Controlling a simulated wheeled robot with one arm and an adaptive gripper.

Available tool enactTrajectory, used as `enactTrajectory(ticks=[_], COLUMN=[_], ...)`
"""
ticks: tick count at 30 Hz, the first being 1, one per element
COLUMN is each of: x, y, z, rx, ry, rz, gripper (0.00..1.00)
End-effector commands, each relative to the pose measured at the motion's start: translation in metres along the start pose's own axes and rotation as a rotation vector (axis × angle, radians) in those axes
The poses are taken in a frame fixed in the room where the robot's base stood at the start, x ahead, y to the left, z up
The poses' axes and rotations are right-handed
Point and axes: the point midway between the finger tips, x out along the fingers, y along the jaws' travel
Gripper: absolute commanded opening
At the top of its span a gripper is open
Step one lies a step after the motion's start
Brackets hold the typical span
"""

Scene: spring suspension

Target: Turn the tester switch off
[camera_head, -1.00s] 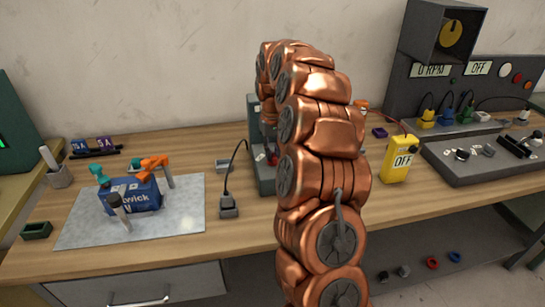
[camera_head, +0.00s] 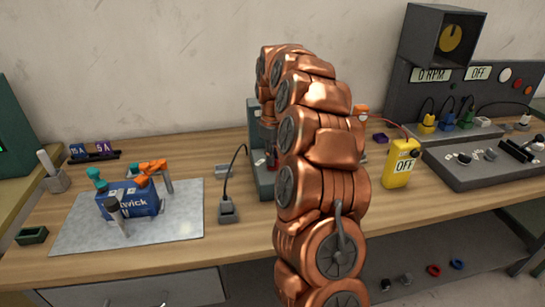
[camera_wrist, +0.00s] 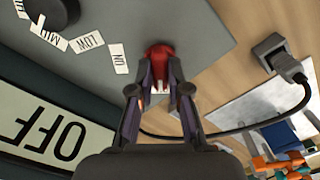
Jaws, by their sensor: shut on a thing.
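The tester (camera_head: 254,120), a grey-green upright unit on the bench, stands behind my arm, which hides much of it in the head view. In the wrist view its grey panel (camera_wrist: 200,25) carries a red switch (camera_wrist: 160,50) beside a label reading ON. A display (camera_wrist: 45,130) reads OFF, upside down in this view. My gripper (camera_wrist: 160,76) is shut on the red switch, with a fingertip on either side of it. In the head view the gripper is mostly hidden by my arm.
A dark knob (camera_wrist: 62,10) with LOW and MID labels sits near the switch. A black cable runs from a grey plug (camera_head: 228,210) beside the tester. A blue box (camera_head: 130,200) stands on a mat at left. A yellow meter (camera_head: 401,165) reading OFF stands at right.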

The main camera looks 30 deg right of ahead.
Motion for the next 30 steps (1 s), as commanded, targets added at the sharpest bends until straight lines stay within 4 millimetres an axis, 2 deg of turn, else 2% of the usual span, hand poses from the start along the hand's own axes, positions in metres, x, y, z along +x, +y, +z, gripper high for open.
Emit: enactTrajectory(ticks=[14, 15, 21, 30], x=[-0.0005, -0.0005, -0.0003, -0.0008], y=[0.0001, 0.0001, 0.0001, 0.0001], z=[-0.0004, -0.0004, -0.0002, -0.0001], rx=[-0.012, -0.012, -0.011, -0.011], ry=[0.001, 0.001, 0.0, 0.0], rz=[0.001, 0.001, 0.001, 0.001], gripper=[0.0, 0.21, 0.41, 0.42])
